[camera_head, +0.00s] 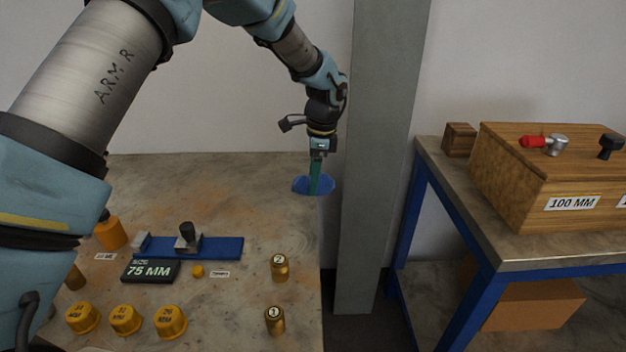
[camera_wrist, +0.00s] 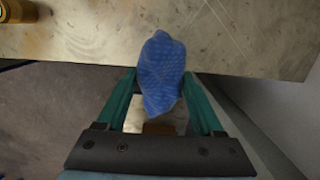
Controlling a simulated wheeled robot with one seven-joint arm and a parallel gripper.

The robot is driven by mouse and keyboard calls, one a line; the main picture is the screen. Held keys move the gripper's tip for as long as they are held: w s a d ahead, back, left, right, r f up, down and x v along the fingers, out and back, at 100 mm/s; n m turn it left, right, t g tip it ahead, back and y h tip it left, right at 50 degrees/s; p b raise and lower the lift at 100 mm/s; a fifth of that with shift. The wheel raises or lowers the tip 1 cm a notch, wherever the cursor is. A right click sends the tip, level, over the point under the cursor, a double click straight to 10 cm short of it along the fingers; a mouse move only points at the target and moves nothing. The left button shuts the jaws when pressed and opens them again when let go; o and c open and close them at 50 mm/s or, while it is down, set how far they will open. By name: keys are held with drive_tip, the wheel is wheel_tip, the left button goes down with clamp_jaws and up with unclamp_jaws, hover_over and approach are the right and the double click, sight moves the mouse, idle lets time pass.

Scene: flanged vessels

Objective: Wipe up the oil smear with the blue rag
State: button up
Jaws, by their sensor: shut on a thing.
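The blue rag (camera_head: 302,184) is at the right edge of the table, towards its back, in the head view. My gripper (camera_head: 316,180) points down and is shut on it. In the wrist view, the rag (camera_wrist: 160,70) is bunched between the two green fingers, partly over the tabletop and partly past its edge. I cannot tell whether the rag touches the table. I cannot make out the oil smear for sure; the tabletop has faint orange-brown stains.
The table (camera_head: 240,215) holds several brass caps (camera_head: 125,320), numbered brass pieces (camera_head: 279,267), a black size sign (camera_head: 150,270) and a blue strip (camera_head: 215,248) at its front. A grey post (camera_head: 375,150) stands close right. Beyond it, a bench bears a wooden box (camera_head: 510,190).

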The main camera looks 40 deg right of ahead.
drive_tip(key=shift+r+p, duration=0.65)
drive_tip(key=shift+r, duration=0.6)
drive_tip(key=shift+w, duration=0.1)
